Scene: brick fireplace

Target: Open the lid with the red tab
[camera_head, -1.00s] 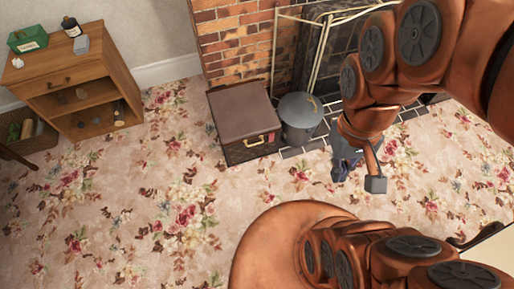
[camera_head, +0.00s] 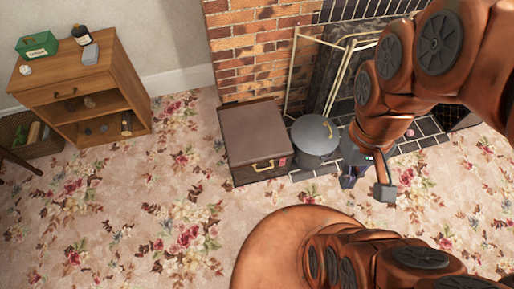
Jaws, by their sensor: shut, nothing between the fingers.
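A brown box (camera_head: 250,130) with a flat lid stands on the carpet at the brick fireplace. Its lid is closed. A brass handle (camera_head: 263,165) is on its front, and a small red tab (camera_head: 283,161) shows near the front right corner. My gripper (camera_head: 348,182) is to the right of the box, past the grey bucket, pointing down. It is shut and empty, apart from the box; its fingertips are small and dark in this view.
A grey lidded bucket (camera_head: 314,138) stands between the box and my gripper. A brass fire screen (camera_head: 318,75) is behind it. A wooden cabinet (camera_head: 135,70) with a green box (camera_head: 37,45) and bottle stands at left. The flowered carpet in front is clear.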

